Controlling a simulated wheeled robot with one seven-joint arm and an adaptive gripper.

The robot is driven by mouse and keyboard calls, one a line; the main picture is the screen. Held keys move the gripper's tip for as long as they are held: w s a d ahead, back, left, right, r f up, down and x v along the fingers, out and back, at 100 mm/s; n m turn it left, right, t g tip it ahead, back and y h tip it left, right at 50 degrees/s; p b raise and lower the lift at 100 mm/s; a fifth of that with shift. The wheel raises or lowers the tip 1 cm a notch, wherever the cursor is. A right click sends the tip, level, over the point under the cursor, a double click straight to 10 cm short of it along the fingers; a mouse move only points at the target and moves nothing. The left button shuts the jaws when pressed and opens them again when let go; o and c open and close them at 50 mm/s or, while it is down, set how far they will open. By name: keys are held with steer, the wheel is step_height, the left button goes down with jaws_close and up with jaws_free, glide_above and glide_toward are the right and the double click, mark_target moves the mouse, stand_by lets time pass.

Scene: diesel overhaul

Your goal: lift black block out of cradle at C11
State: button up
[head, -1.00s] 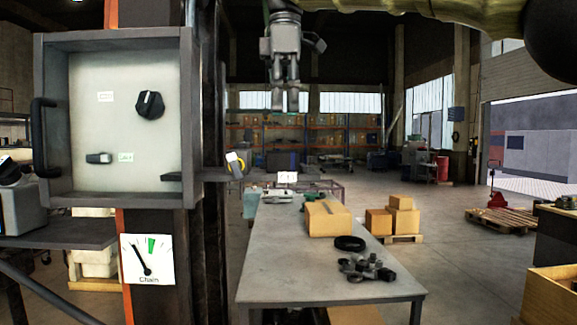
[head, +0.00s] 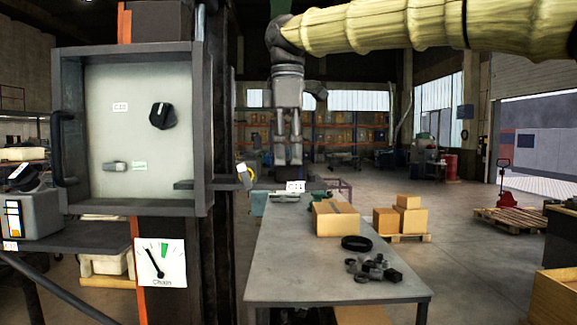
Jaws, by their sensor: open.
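A small white sign reading C11 (head: 295,186) stands at the far end of the grey table. I cannot clearly make out the black block or its cradle; the far table end is small in the picture and partly behind my gripper. My gripper (head: 289,162) points straight down, its two fingers apart with nothing seen between them. In the picture its tips are just above the C11 sign. I cannot tell how far apart in depth they are.
The table (head: 300,255) carries a cardboard box (head: 335,219), a black ring (head: 355,243) and dark metal parts (head: 372,268). An open grey cabinet (head: 135,130) with a black knob stands at left; a Chain gauge (head: 161,262) is below it. The table's near left is clear.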

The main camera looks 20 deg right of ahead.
mark_target(291, 171)
steer(key=shift+s+d+f+p, duration=0.2)
steer(key=shift+s+d+f, duration=0.05)
steer(key=shift+f, duration=0.3)
steer(key=shift+s+d+f+p, duration=0.2)
steer(key=shift+d+f, duration=0.05)
steer(key=shift+f, duration=0.25)
steer(key=shift+w+a+f, duration=0.25)
steer(key=shift+a+f, duration=0.05)
steer(key=shift+a, duration=0.1)
steer(key=shift+s+d, duration=0.15)
steer(key=shift+d, duration=0.1)
steer(key=c, duration=1.1)
steer(key=shift+a, duration=0.15)
steer(key=shift+c, duration=0.2)
steer(key=shift+r, duration=0.1)
